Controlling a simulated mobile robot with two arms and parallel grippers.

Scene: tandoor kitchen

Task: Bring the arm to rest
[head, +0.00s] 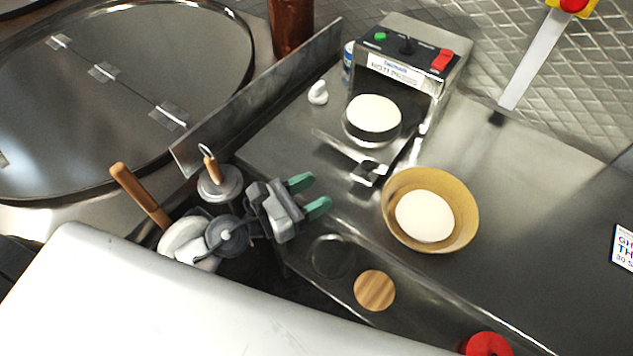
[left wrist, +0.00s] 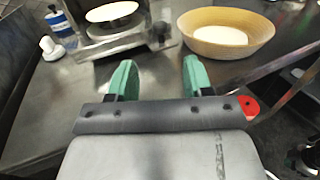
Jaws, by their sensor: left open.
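My left gripper (head: 309,195) has two green fingers spread apart with nothing between them. It is over the front edge of the steel counter, left of the tan bowl and in front of the press machine. In the left wrist view the green fingers (left wrist: 154,78) also stand apart and empty, with bare counter beyond them. My left arm comes in from the left. My right gripper is in neither view.
A tan bowl (head: 390,213) holds a white disc (head: 424,216). A machine (head: 445,62) bears another white disc (head: 374,115). A steel divider (head: 262,98) stands left, beside a large round lid (head: 120,120). A wooden disc (head: 375,290) and red object (head: 487,345) are nearer.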

